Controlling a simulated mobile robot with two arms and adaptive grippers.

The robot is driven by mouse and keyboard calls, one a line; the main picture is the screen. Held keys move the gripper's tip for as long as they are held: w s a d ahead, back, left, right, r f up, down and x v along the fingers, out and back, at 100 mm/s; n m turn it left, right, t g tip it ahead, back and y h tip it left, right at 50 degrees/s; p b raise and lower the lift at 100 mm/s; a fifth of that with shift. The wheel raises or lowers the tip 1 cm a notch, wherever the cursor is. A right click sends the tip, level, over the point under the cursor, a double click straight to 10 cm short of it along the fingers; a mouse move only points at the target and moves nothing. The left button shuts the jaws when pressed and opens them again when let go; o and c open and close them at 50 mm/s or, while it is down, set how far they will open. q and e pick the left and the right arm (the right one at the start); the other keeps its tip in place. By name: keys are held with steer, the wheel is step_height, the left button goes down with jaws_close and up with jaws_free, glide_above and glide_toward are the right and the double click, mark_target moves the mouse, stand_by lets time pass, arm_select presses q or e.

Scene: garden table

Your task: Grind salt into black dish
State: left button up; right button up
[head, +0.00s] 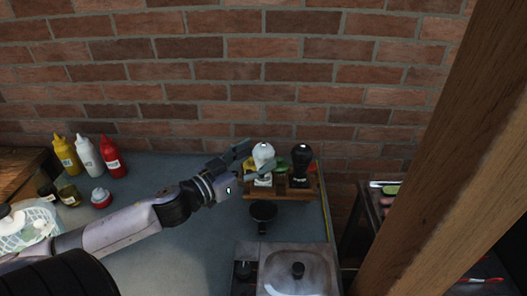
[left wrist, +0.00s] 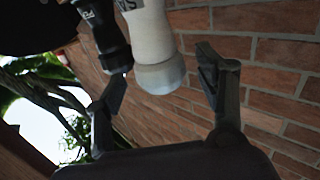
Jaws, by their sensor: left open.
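The white salt mill (head: 264,152) stands upright on a small wooden rack (head: 295,194) at the back of the table, beside a black mill (head: 301,160). My left gripper (head: 255,156) reaches in from the left at the height of the white mill's upper part, with its jaws open. In the left wrist view the white mill (left wrist: 152,38) appears upside down, its rounded top between the two spread fingers (left wrist: 165,85). I cannot tell whether a finger touches it. The black dish (head: 263,213) sits in front of the rack. My right gripper is out of view.
A grey grill-like appliance (head: 298,268) stands in front of the dish. A brick wall closes the back; a wooden post (head: 440,150) stands at right.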

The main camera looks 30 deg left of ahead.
arm_select(q)
steer(key=shift+x, duration=1.1)
steer(key=shift+w, duration=0.3)
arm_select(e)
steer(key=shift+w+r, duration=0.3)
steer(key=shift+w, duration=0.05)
arm_select(q)
steer(key=shift+c, duration=0.5)
steer(key=c, duration=1.1)
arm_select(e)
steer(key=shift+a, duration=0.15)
arm_select(q)
steer(key=shift+m+h+p, duration=0.45)
steer(key=shift+m+h, duration=0.15)
steer(key=shift+h, duration=0.2)
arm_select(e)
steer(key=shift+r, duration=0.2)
